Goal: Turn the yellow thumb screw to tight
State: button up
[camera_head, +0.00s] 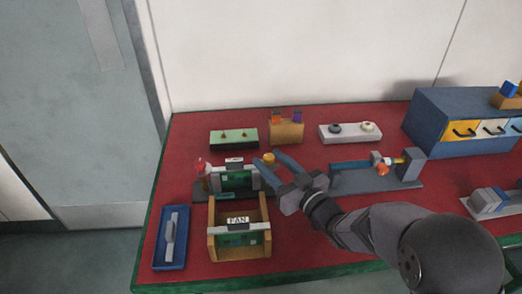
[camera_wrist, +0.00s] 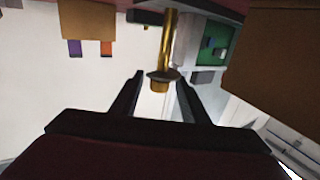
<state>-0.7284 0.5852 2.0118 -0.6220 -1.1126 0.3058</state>
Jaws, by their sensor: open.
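The yellow thumb screw (camera_head: 268,157) stands at the right end of the green generator unit (camera_head: 236,179). In the wrist view its brass shaft and wider head (camera_wrist: 163,78) lie between my two finger tips, with a gap visible on each side. My gripper (camera_head: 265,158) is open around the screw, reaching in from the right. It also shows open in the wrist view (camera_wrist: 160,80). I cannot tell how tight the screw is. The far side of its head is hidden.
A wooden box labelled FAN (camera_head: 238,250) stands just in front. A blue tray (camera_head: 170,259) is at the front left. A wooden block with coloured plugs (camera_head: 286,133) and a green plate (camera_head: 233,140) stand behind. A grey fixture (camera_head: 378,184) is to the right.

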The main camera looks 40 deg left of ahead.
jog(key=shift+x, duration=2.45)
jog(key=c, duration=1)
